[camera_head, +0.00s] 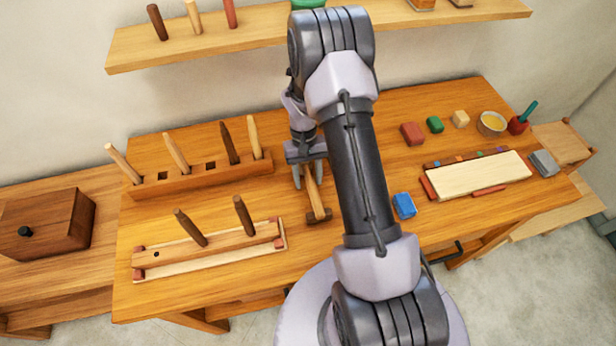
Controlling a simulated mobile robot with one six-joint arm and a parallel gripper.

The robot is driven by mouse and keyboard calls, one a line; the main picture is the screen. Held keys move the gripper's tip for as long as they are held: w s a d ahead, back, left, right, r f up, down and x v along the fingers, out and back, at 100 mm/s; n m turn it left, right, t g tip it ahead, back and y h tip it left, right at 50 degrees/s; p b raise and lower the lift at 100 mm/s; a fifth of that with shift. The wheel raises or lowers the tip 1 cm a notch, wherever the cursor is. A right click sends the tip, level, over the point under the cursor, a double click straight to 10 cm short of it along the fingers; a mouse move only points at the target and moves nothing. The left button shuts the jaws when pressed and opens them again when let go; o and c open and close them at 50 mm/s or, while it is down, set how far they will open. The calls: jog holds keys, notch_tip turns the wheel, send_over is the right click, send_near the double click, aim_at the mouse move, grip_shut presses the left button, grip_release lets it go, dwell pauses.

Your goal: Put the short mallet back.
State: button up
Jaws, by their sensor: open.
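A mallet with a light wooden handle (313,188) and a darker brown head (319,216) lies on the workbench, its head toward the front edge. My gripper (311,184) points down over the handle, with its open fingers on either side of it. I cannot tell whether the fingers touch the handle. A long wooden rack (200,181) at the back left holds several upright handles, light and dark. Two square holes in it are empty. A second wooden block (209,248) in front holds two dark upright handles and has a small empty hole at its left.
My arm crosses the middle of the bench (300,265). A blue block (404,205), a pale board (483,175), small coloured blocks and a bowl (491,123) are at right. A shelf (270,30) hangs above. A lidded wooden box (45,224) is at far left.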

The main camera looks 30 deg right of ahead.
jog(key=p+v, duration=0.4)
jog(key=v, duration=1.3)
jog(key=shift+r, duration=0.2)
jog(key=shift+a+f, duration=0.1)
